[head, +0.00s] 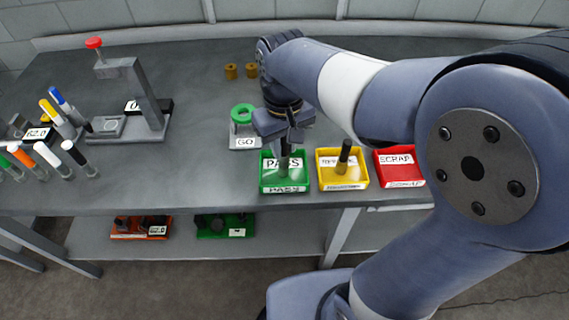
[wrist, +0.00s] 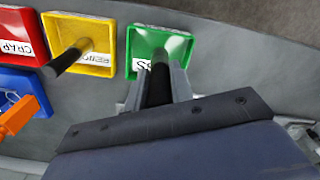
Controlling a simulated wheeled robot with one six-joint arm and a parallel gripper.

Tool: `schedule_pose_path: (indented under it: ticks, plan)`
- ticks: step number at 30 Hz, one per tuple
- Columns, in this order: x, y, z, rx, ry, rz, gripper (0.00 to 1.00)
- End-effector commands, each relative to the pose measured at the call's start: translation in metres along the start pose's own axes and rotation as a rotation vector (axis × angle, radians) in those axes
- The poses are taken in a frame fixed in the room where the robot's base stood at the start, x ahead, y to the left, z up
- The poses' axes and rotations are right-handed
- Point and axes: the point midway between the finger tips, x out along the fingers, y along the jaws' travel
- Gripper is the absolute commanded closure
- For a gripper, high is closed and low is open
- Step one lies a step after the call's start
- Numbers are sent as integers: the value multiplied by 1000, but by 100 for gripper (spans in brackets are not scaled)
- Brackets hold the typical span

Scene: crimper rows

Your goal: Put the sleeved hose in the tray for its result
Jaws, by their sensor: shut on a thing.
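My gripper (head: 284,138) points down over the green tray marked PASS (head: 284,188). It is shut on a dark hose (wrist: 160,84), which hangs upright between the fingers. In the head view the hose's lower end is over or inside the green tray; I cannot tell whether it touches the floor. The green tray also shows past the fingers in the wrist view (wrist: 140,45). The yellow tray (head: 342,186) beside it holds another dark hose (head: 344,154), standing tilted. The red tray marked SCRAP (head: 404,183) is right of that. The hose's sleeve is hidden by the fingers.
Two brass cylinders (head: 252,70) stand behind. A blue tray (wrist: 22,88) shows in the wrist view.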

Motion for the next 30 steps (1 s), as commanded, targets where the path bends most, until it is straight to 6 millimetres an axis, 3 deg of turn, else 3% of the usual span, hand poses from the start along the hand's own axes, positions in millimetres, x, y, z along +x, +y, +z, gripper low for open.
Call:
schedule_pose_path:
  ticks: [15,28,29,30]
  plan:
    - [64,0,0,0,-2,0,100]
    - [72,0,0,0,1,0,100]
    - [72,0,0,0,1,0,77]
    - [71,0,0,0,1,0,74]
